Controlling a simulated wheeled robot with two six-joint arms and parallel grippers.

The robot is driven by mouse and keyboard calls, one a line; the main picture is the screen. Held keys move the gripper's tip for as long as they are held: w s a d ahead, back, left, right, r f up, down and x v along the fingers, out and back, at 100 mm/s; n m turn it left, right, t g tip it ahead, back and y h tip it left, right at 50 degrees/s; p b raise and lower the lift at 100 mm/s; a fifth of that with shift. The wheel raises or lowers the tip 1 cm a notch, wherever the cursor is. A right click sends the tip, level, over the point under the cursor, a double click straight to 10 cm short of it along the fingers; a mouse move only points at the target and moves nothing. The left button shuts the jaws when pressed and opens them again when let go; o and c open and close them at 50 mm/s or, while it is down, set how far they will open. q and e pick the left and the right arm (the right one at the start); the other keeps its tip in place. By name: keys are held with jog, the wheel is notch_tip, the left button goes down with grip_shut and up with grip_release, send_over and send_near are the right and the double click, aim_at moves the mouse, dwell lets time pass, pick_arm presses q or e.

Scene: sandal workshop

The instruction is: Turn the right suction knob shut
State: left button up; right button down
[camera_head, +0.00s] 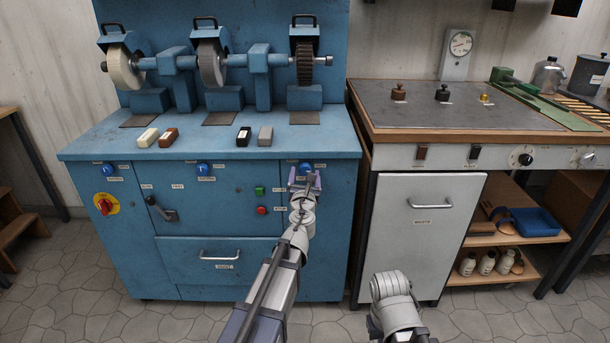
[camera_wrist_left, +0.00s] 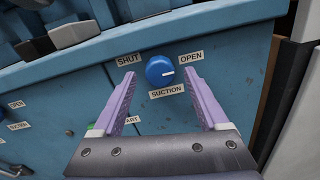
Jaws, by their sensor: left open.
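The right suction knob (camera_head: 306,168) is a round blue knob on the blue cabinet's front, at its right end. In the left wrist view the knob (camera_wrist_left: 160,70) has a white mark pointing right, towards the OPEN label (camera_wrist_left: 191,58). The SHUT label (camera_wrist_left: 129,59) is on its left and the SUCTION label (camera_wrist_left: 167,91) is below. My left gripper (camera_head: 304,180) is open in front of the knob. In the left wrist view its purple fingers reach to either side of the knob, and no contact is visible. My right gripper is not in view.
A green button (camera_head: 260,190) and a red button (camera_head: 262,210) sit left of my left gripper. Two more blue suction knobs (camera_head: 204,169) (camera_head: 108,169) are further left. The grinding bench (camera_head: 335,143) overhangs the panel. A white cabinet (camera_head: 420,230) stands to the right.

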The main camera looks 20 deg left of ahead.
pick_arm(q)
jog(key=shift+w, duration=0.35)
jog(key=shift+c, duration=0.3)
grip_shut()
